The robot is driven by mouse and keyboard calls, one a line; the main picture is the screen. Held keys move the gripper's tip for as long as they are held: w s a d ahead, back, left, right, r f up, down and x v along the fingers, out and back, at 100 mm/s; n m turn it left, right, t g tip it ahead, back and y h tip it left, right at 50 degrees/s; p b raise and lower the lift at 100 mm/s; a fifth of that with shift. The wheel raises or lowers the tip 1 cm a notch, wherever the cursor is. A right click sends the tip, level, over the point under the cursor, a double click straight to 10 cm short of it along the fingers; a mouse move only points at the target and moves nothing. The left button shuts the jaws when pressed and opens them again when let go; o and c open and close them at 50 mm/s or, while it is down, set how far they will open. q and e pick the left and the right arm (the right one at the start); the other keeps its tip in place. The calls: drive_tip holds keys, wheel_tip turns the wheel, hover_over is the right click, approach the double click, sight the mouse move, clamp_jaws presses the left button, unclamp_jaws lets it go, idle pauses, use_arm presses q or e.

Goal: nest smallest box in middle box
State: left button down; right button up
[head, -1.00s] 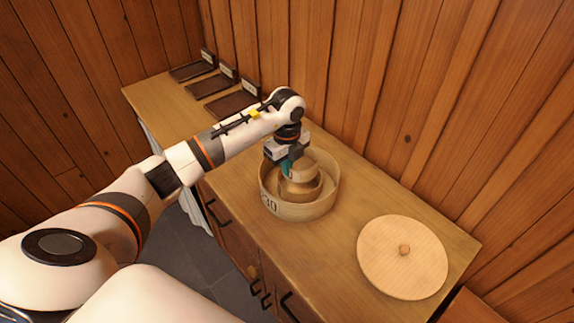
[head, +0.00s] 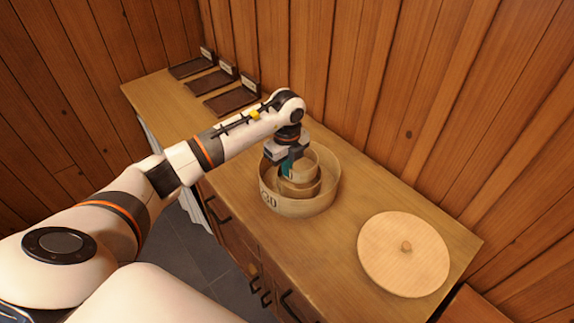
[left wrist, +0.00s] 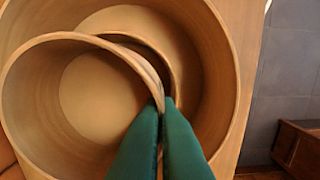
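The smallest box (head: 301,160) is a round, pale wooden box, open at the top. My left gripper (head: 290,166) is shut on its wall; in the left wrist view the green fingertips (left wrist: 160,108) pinch its rim. The middle box (head: 302,190) sits inside the large box (head: 312,207), which has a dark number on its side. The smallest box is over the middle box, overlapping its opening; in the left wrist view it looks offset to the left of the middle box's rim (left wrist: 174,72). I cannot tell how far down it reaches. My right gripper is not in view.
A round wooden lid with a knob (head: 403,262) lies on the right of the wooden cabinet top (head: 345,232). Several dark labelled trays (head: 231,102) line the back left. A plank wall stands behind. The top between box and lid is clear.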

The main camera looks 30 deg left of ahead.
use_arm(q)
drive_tip(key=shift+f, duration=0.15)
idle(0.4)
drive_tip(key=shift+f+b, duration=0.4)
drive_tip(key=shift+f, duration=0.05)
drive_tip(key=shift+f, duration=0.25)
idle(0.4)
drive_tip(key=c, duration=1.6)
unclamp_jaws()
drive_tip(key=shift+o, duration=0.5)
drive_tip(key=o, duration=0.3)
drive_tip(key=shift+r, duration=0.15)
